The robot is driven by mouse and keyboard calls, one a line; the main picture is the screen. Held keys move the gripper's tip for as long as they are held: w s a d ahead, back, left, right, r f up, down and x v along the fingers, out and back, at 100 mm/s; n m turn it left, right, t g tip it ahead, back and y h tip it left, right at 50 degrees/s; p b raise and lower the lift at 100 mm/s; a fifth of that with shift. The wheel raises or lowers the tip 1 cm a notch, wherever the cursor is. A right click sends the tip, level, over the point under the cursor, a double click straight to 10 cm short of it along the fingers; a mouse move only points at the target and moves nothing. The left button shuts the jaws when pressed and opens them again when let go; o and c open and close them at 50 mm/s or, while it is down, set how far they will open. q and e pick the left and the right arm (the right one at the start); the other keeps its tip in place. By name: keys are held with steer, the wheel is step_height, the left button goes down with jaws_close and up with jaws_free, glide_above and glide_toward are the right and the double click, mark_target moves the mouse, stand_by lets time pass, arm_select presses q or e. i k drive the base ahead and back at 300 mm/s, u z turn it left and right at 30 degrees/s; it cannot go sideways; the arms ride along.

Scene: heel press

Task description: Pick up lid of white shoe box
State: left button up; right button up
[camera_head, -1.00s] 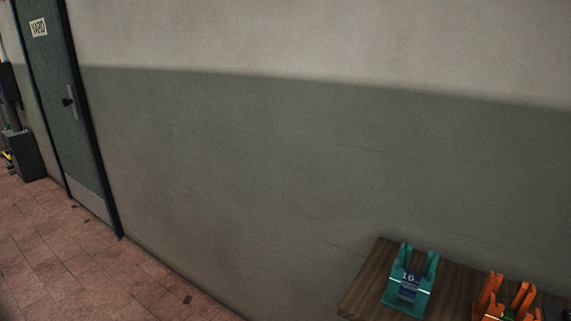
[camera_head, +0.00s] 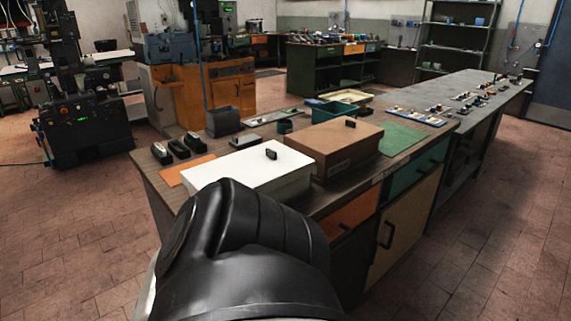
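The white shoe box (camera_head: 290,187) stands near the left end of the workbench. Its white lid (camera_head: 238,172) is on it, with a small black knob (camera_head: 271,154) on top. A black arm part of mine fills the lower middle and hides the box's front left part. Neither of my grippers shows in the head view.
A brown box (camera_head: 345,150) with a black knob stands right behind the white one. The workbench (camera_head: 405,154) also bears an orange mat (camera_head: 188,172), a green mat (camera_head: 400,138), dark shoe-like items (camera_head: 178,149) and trays. Machines stand at the left; tiled floor is free at the right.

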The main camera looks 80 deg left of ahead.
mark_target(265, 168)
steer(key=u, duration=0.6)
steer(key=i, duration=2.15)
steer(key=u, duration=2.85)
